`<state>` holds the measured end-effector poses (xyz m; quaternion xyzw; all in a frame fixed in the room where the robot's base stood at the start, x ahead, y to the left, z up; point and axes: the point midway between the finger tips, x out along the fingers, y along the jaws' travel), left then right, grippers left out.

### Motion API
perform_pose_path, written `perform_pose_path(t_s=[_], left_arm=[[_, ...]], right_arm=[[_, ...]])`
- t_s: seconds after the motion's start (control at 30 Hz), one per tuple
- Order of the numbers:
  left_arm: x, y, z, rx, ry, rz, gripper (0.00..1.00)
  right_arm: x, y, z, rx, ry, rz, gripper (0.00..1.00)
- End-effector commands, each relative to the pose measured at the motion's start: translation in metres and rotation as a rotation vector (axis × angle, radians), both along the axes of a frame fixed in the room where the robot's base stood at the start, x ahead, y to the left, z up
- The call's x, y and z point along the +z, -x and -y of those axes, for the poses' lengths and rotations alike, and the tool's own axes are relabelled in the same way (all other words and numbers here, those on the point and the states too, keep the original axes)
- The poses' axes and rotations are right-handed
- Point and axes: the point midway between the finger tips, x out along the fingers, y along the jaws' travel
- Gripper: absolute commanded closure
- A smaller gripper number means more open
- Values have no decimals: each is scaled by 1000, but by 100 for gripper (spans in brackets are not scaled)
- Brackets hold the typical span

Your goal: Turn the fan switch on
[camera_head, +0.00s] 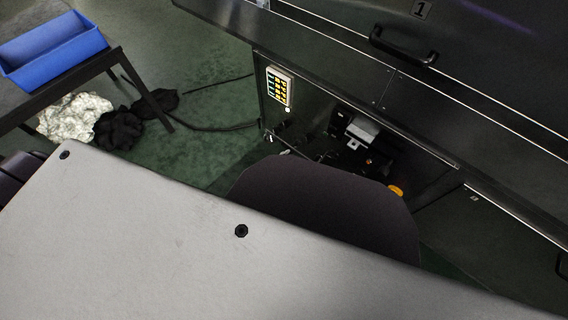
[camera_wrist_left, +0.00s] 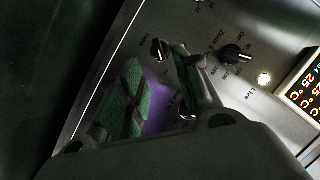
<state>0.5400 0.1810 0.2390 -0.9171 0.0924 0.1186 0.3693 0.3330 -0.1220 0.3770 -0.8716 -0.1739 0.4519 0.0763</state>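The dryer's control panel (camera_wrist_left: 218,22) fills much of the left wrist view, tilted. It carries several small dark rotary knobs. One knob (camera_wrist_left: 160,49) with a pale pointer lies just beyond and between the fingertips of my left gripper (camera_wrist_left: 157,64). The gripper is open, with green pads showing; contact with the knob cannot be told. Another knob (camera_wrist_left: 235,53) stands to the right. A third (camera_wrist_left: 188,115) is partly hidden by the right finger.
A white lamp (camera_wrist_left: 264,79) marked Live glows beside the display (camera_wrist_left: 308,85). In the head view, a black door handle (camera_head: 403,47) juts out at upper right. A blue bin (camera_head: 55,47) sits on a stand at left, with cloth piles (camera_head: 75,116) below. Green floor lies between.

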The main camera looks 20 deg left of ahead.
Motion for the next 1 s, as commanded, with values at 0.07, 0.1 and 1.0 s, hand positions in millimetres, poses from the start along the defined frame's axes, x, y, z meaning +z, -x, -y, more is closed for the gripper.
perform_pose_path(t_s=[0.07, 0.1, 1.0], left_arm=[[1, 7, -1, 0, 0, 0, 67], [2, 10, -1, 0, -1, 0, 67], [10, 28, -2, -1, 0, 2, 67]], right_arm=[[0, 0, 0, 0, 0, 0, 100], [0, 0, 0, 0, 0, 0, 100], [0, 0, 0, 0, 0, 0, 100]])
